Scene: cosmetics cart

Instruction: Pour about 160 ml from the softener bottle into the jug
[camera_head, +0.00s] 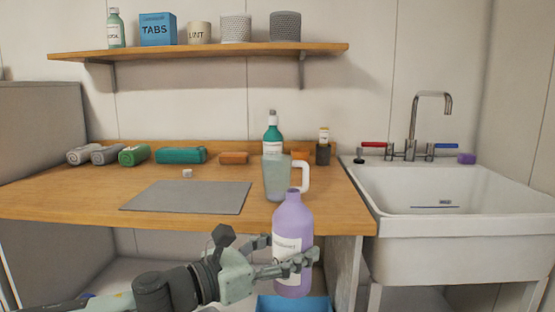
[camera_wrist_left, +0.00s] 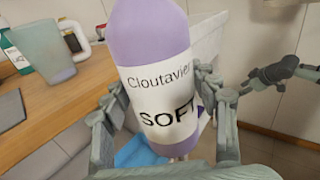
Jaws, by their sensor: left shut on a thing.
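The softener bottle (camera_head: 293,222) is purple with a white label. It is upright in front of the counter edge, in the air, and its neck overlaps the jug's lower right in the head view. My left gripper (camera_head: 290,262) is shut around its lower body; the wrist view shows the fingers on both sides of the bottle (camera_wrist_left: 152,45), whose label reads "Cloutavier SOFT". The translucent grey jug (camera_head: 276,178) with a white handle on its right stands on the counter. The jug also shows in the wrist view (camera_wrist_left: 38,48). Grey-green mechanical parts, seemingly my right gripper (camera_wrist_left: 280,72), show at the right there; their opening is unclear.
A grey mat (camera_head: 187,197) lies on the wooden counter left of the jug. A green bottle (camera_head: 272,135) stands behind the jug. Rolled towels (camera_head: 133,155) line the back. A white sink (camera_head: 460,230) is at the right. A blue container (camera_head: 275,305) is below the held bottle.

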